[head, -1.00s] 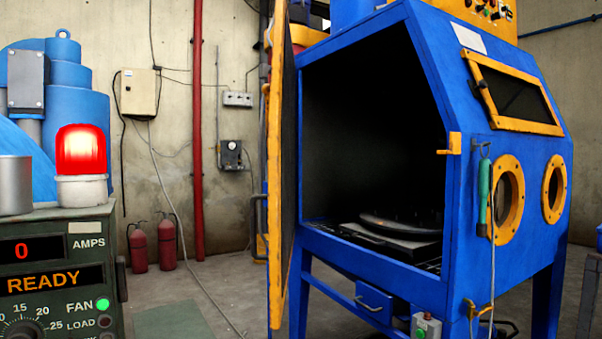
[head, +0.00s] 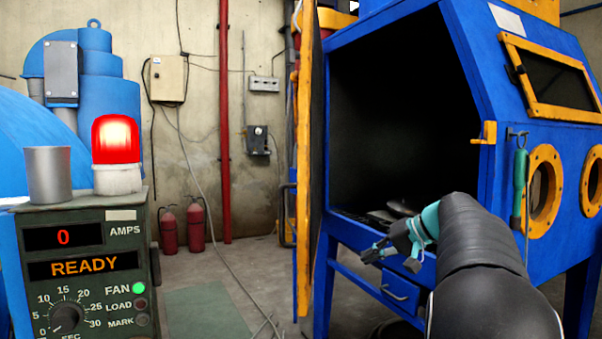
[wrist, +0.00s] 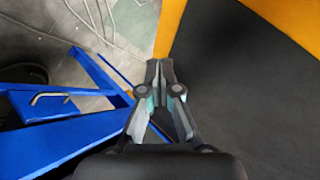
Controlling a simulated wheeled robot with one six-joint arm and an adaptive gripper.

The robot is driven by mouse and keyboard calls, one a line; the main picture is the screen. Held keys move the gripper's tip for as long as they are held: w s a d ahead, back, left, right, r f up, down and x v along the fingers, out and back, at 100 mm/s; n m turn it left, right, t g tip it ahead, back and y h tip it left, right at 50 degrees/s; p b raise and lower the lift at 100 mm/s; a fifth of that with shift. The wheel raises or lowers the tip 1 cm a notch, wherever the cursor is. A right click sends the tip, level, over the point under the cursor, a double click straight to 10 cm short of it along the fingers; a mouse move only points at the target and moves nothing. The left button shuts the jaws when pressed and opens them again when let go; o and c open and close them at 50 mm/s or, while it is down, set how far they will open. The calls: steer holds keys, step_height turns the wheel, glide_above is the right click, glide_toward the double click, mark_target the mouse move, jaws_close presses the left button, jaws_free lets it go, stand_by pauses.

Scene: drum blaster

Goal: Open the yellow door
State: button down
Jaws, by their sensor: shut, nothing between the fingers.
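The yellow door (head: 304,170) of the blue blast cabinet (head: 405,45) stands swung wide open at the cabinet's left side, seen nearly edge-on in the head view. The dark cabinet opening shows behind it. My gripper (head: 366,256) is in front of the lower part of the opening, to the right of the door's edge, and looks empty. In the wrist view my gripper (wrist: 158,64) is shut, with the door's dark inner face (wrist: 240,90) and yellow frame (wrist: 168,28) beyond and to the right. I cannot tell whether it touches the door.
A control box (head: 85,270) with a red lamp (head: 116,140) and a metal cup (head: 48,175) stands at the left. Two fire extinguishers (head: 196,225) stand by the wall. A loose cable (head: 222,235) lies on open floor left of the door. A drawer (head: 400,292) sits below the cabinet.

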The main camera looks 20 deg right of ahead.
mark_target(309, 162)
steer(key=d+r+n+t+y, duration=0.1)
steer(key=d+r+n+y, duration=0.2)
steer(key=r, duration=0.4)
steer(key=d+r+n+t+y, duration=0.1)
steer(key=r+n+y, duration=0.1)
steer(key=r+n, duration=0.35)
steer(key=s+a+r+n+g+y, duration=0.2)
steer(key=s+a+r+n+y, duration=0.35)
steer(key=r+n, duration=0.4)
steer(key=shift+m+h, duration=0.3)
steer(key=shift+h, duration=0.25)
steer(key=x, duration=1.2)
steer(key=shift+w+a+b, duration=0.15)
steer(key=shift+a+b, duration=0.25)
steer(key=shift+w+a, duration=0.1)
steer(key=shift+a, duration=0.05)
